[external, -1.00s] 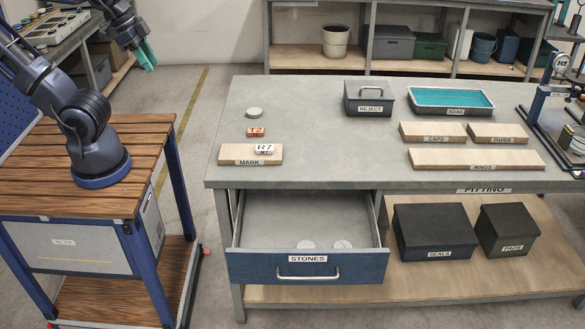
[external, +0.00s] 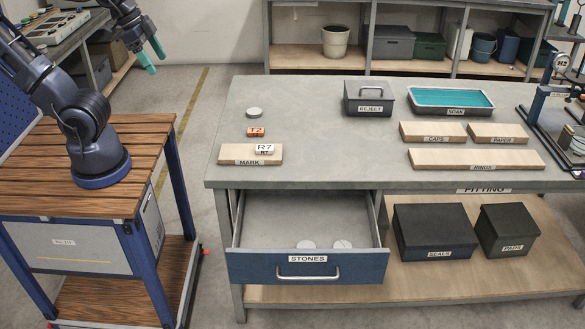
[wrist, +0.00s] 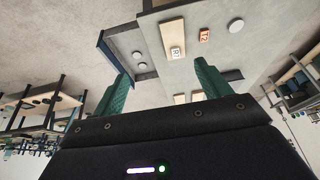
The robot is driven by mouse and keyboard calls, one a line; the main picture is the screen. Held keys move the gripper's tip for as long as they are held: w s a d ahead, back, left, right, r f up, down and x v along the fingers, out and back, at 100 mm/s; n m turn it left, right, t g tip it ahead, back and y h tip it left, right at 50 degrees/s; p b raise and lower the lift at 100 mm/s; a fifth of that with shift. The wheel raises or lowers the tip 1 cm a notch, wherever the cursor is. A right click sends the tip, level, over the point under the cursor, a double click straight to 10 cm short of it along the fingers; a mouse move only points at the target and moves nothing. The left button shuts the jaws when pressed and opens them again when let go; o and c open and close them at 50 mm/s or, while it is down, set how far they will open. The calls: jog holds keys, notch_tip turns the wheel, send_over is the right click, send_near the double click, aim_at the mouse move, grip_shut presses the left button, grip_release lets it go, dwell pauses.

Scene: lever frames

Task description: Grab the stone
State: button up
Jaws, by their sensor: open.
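The open drawer (external: 308,268) labelled STONES holds two pale round discs, a left one (external: 306,245) and a right one (external: 342,244) with a mark on top. In the wrist view the two discs (wrist: 136,54) (wrist: 142,66) show small in the drawer. A grey round disc (external: 254,112) lies on the bench top; it also shows in the wrist view (wrist: 236,25).
An orange T2 tag (external: 256,132) lies near the grey disc. An R7 block (external: 265,149) sits on the wooden MARK board (external: 236,154). A REJECT box (external: 369,99) and a SOAK tray (external: 451,100) stand farther right. The bench middle (external: 330,150) is clear.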

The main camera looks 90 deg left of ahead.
jog(key=w+a+f+g, duration=0.1)
jog(key=w+a+f, duration=0.1)
jog(key=w+a, duration=0.5)
jog(key=m+g, duration=0.2)
jog(key=g, duration=0.1)
send_over(253, 111)
notch_tip(253, 111, down, 21)
notch_tip(253, 111, down, 10)
jog(key=shift+a+f, duration=0.1)
jog(key=c, duration=1.1)
